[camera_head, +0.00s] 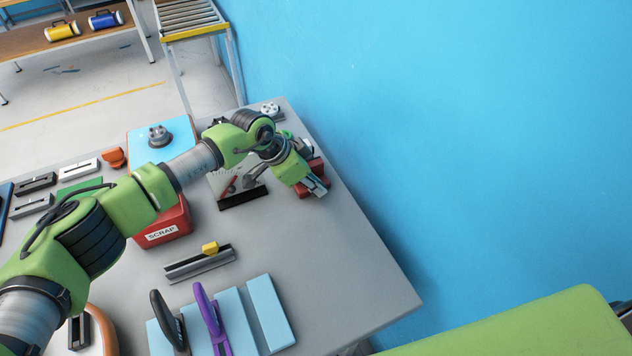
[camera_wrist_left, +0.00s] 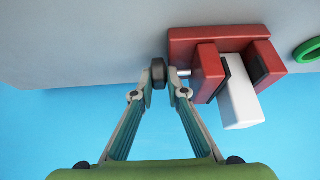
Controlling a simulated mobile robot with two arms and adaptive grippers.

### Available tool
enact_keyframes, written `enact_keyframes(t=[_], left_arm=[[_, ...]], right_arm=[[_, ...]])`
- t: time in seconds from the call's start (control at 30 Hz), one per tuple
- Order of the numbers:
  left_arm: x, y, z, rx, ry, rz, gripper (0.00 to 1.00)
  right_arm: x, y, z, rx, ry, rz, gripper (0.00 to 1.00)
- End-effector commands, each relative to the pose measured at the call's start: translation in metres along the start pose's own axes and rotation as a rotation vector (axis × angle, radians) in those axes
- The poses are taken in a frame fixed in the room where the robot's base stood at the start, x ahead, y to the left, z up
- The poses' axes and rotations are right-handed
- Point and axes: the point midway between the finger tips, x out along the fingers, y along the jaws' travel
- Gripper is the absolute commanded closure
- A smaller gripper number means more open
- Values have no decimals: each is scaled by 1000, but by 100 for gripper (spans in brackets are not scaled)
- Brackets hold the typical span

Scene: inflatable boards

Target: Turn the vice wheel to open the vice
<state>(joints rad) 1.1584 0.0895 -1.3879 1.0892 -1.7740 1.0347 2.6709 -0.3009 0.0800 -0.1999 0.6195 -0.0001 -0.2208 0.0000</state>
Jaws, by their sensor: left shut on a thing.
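The red vice (camera_wrist_left: 208,72) shows in the left wrist view at the upper right, with a white block (camera_wrist_left: 238,100) between its two jaws. A short metal shaft leads from the vice to the dark vice wheel (camera_wrist_left: 158,72). My left gripper (camera_wrist_left: 160,82) is shut on the wheel, with one finger on each side of it. In the head view my left gripper (camera_head: 320,191) covers much of the vice (camera_head: 318,165), which is near the table edge by the blue wall. The wheel is hidden there. My right gripper is not in view.
The grey table (camera_head: 330,270) is bare toward its near right corner. A red scrap bin (camera_head: 165,225), a grey rail with a yellow block (camera_head: 210,248), and light blue boards with black and purple handles (camera_head: 208,315) stand nearby. A green ring (camera_wrist_left: 308,50) is beside the vice.

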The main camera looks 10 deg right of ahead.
Motion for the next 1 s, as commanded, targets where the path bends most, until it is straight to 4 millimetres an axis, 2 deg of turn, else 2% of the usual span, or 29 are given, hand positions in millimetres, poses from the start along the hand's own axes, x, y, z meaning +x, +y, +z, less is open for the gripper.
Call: enact_keyframes(t=[0.23, 0.5, 1.0], left_arm=[[-1, 0, 6, -6, 187, 1, 100], [1, 0, 10, -6, 369, -1, 100], [0, -1, 11, 0, 502, -3, 100]], right_arm=[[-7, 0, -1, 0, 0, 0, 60], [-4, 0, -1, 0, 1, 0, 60], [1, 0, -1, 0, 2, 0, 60]])
